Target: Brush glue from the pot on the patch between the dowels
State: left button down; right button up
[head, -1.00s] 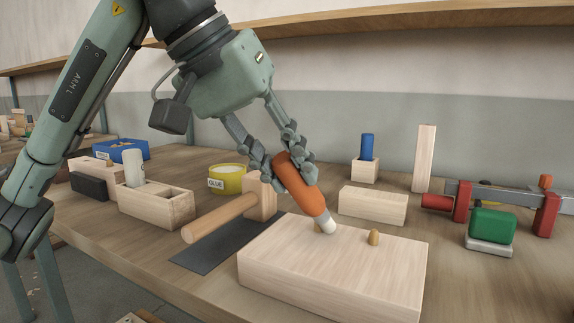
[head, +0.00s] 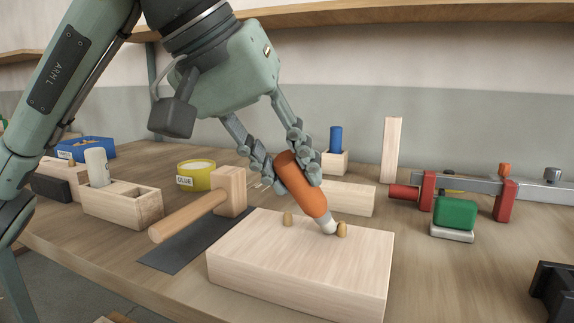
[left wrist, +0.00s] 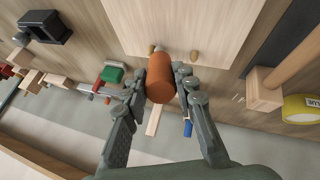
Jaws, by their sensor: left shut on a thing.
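My left gripper (head: 299,168) is shut on the orange handle of the glue brush (head: 300,187), which tilts down to the right. Its pale tip is at the top of the pale wooden block (head: 295,262), close beside the right dowel (head: 342,230); I cannot tell whether they touch. The left dowel (head: 287,219) stands clear of the tip. Both dowels show in the left wrist view, where the handle (left wrist: 161,78) hides most of the tip. The yellow glue pot (head: 196,179) stands back left. No glue is clearly visible on the block. My right gripper is out of view.
Behind are a wooden piece (head: 350,198) and a blue cylinder in a holder (head: 335,162). A red-jawed clamp (head: 427,191) and a green-topped item (head: 455,213) are right.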

pick_arm(q)
jog(key=shift+w+a+b, duration=0.1)
jog(key=shift+w+a, duration=0.15)
jog(key=shift+a, duration=0.5)
jog(key=shift+w+a+b, duration=0.15)
jog(key=shift+w+a, duration=0.15)
jog(key=shift+a, duration=0.5)
jog(key=shift+w+a+b, duration=0.1)
jog(key=shift+w+a, duration=0.15)
jog(key=shift+a, duration=0.5)
jog(key=shift+f, duration=0.1)
jog(key=shift+s+d, duration=0.25)
jog(key=shift+d, duration=0.55)
jog(key=shift+s+d, duration=0.3)
jog(key=shift+d, duration=0.45)
jog(key=shift+s+d, duration=0.25)
jog(key=shift+d, duration=0.55)
jog(key=shift+w+a, duration=0.2)
jog(key=shift+a, duration=0.4)
jog(key=shift+w+a, duration=0.2)
jog(key=shift+a, duration=0.4)
